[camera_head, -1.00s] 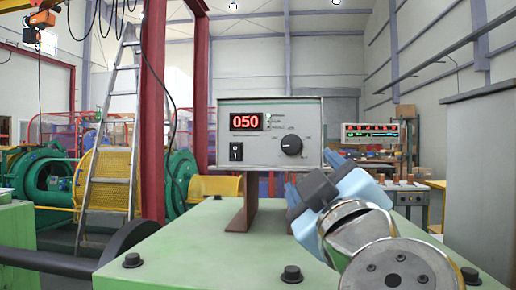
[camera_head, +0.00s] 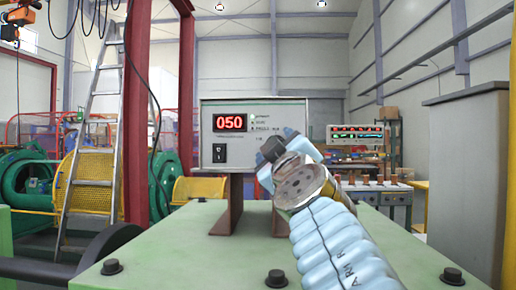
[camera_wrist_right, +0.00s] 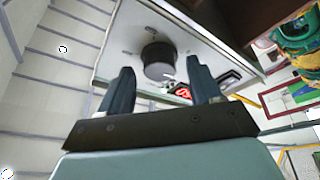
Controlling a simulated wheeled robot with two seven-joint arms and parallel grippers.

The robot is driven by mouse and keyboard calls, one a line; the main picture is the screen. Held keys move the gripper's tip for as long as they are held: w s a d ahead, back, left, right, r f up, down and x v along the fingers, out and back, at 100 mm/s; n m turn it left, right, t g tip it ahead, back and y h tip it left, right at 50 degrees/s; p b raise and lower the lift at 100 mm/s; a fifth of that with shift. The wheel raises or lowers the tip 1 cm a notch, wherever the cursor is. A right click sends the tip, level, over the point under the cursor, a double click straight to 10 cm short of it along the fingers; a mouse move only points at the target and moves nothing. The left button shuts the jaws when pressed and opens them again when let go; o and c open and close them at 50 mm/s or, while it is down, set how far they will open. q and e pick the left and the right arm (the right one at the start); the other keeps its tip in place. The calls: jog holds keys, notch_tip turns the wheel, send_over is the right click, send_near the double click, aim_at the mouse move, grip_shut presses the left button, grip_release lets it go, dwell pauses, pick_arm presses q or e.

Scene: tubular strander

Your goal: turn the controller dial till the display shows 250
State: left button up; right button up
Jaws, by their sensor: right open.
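The controller (camera_head: 208,107) is a pale grey box facing me. Its red display (camera_head: 229,122) reads 050, with a rocker switch (camera_head: 219,153) below. In the head view the dial is hidden behind my right gripper (camera_head: 270,148), which is raised in front of the panel's lower right part. In the right wrist view the black round dial (camera_wrist_right: 159,58) shows between the two spread fingers of my right gripper (camera_wrist_right: 161,67). The fingers are open and empty; whether they reach around the dial or stop short of it, I cannot tell. My left gripper is not in view.
The controller stands on brown legs (camera_head: 228,205) above a green surface (camera_head: 185,245) with black bolts. A grey cabinet (camera_head: 466,180) stands at the right. A ladder (camera_head: 95,150) and a red post (camera_head: 137,110) are at the left.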

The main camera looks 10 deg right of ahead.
jog(key=shift+c, duration=0.2)
jog(key=c, duration=1)
